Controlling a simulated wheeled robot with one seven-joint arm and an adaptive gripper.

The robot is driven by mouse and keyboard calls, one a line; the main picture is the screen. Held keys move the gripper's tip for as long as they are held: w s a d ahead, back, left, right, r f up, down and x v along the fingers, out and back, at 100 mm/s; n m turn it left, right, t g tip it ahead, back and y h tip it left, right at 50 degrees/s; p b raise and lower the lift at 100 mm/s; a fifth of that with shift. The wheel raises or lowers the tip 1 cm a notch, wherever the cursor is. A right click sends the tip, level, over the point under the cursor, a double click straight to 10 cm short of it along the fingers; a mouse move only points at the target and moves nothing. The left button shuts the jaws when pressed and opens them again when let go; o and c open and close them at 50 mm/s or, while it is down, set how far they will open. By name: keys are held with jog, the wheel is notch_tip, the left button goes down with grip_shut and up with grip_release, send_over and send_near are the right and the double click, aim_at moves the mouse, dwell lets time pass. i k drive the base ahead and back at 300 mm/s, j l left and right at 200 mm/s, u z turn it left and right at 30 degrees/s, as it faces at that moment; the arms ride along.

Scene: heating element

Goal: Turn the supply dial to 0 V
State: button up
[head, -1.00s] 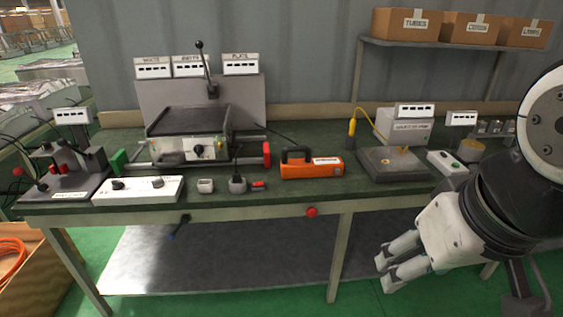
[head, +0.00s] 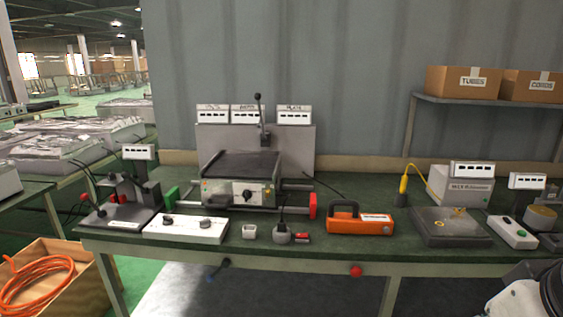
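A low white box (head: 186,229) with two dark knobs stands at the front left of the green bench. Its left knob (head: 168,219) and right knob (head: 207,222) are small. A plate machine behind it has another dark dial (head: 247,196) on its front panel. I cannot tell which is the supply dial, nor read any setting. My gripper (head: 510,302) shows only as part of its white body at the bottom right corner, well away from these knobs. Its fingers are out of frame, so its opening is hidden.
A red knob (head: 356,271) sits on the bench's front edge. Meters (head: 245,114) stand behind the plate machine.

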aim_at(168, 221)
jog(key=i+j, duration=0.55)
jog(key=i+j+u, duration=0.1)
jog(key=i+j, duration=0.4)
jog(key=i, duration=0.2)
jog(key=i+j, duration=0.5)
jog(key=i, duration=0.15)
